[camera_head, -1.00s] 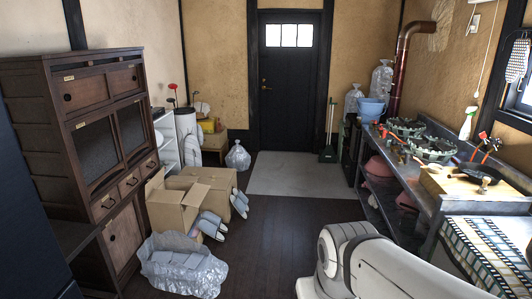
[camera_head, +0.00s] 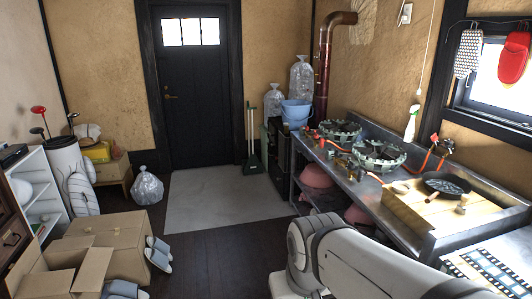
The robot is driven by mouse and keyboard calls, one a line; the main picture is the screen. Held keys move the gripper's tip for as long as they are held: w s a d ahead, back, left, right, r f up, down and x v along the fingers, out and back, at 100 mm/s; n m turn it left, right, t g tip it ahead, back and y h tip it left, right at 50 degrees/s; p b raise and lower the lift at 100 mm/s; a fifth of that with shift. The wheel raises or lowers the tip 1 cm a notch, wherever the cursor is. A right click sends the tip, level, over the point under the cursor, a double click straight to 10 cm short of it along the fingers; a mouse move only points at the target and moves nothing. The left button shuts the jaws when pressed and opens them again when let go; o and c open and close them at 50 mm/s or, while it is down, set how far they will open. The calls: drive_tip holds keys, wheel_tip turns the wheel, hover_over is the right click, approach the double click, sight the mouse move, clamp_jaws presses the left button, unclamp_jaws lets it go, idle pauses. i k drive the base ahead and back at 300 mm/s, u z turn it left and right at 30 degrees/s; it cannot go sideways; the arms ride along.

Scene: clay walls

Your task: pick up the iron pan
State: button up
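A black iron pan (camera_head: 446,184) sits at the right, on or just behind a light wooden board (camera_head: 430,215) at the near end of the metal counter. Its inside looks dark with a greyish patch. A short light knob-like object (camera_head: 461,205) stands in front of it. My white arm reaches across the bottom right of the view, below and left of the pan. My gripper is not in view.
The metal counter (camera_head: 375,190) runs along the right wall with two green-rimmed burners (camera_head: 378,154) on it. Cardboard boxes (camera_head: 118,236) and slippers (camera_head: 158,256) lie at the left. The dark floor (camera_head: 205,255) between is clear, with a grey mat (camera_head: 225,195) before the door.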

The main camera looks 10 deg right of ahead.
sight(443, 185)
drive_tip(key=z, duration=0.55)
drive_tip(key=i, duration=1.7)
drive_tip(key=z, duration=0.65)
drive_tip(key=k, duration=0.8)
drive_tip(key=z, duration=0.2)
drive_tip(key=i, duration=0.95)
drive_tip(key=u, duration=0.1)
